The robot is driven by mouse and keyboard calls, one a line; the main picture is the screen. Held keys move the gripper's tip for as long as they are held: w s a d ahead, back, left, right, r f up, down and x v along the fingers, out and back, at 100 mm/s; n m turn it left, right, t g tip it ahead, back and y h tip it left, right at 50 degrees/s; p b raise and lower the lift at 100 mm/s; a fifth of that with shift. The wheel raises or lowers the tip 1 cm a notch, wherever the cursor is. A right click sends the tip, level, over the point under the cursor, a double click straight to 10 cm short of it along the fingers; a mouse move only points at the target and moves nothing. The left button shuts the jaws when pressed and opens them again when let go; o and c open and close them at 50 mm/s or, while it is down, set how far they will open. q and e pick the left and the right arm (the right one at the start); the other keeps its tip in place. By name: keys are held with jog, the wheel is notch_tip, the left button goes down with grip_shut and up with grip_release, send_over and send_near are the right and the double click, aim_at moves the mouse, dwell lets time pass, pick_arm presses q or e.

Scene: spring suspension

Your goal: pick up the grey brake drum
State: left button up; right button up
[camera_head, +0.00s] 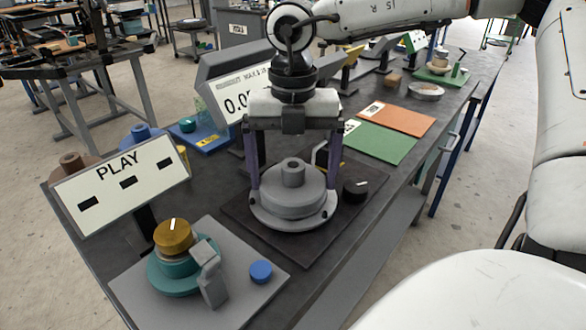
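The grey brake drum (292,203), a stepped round part with a central hub, sits on a dark square plate (262,238) in the middle of the bench. My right gripper (291,196) points straight down over it. Its two purple fingers are wide apart, one on each side of the drum, with their tips low near its wide bottom flange. I cannot tell whether the fingers touch the drum. My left gripper is not in view.
A display panel (232,100) stands close behind the gripper. A black knob (355,190) is right of the drum. A teal fixture with a brass knob (173,237) and a PLAY sign (120,182) stand front left. Green (381,142) and orange (398,118) mats lie flat behind right.

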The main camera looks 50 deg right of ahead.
jog(key=shift+r, duration=0.1)
jog(key=c, duration=0.6)
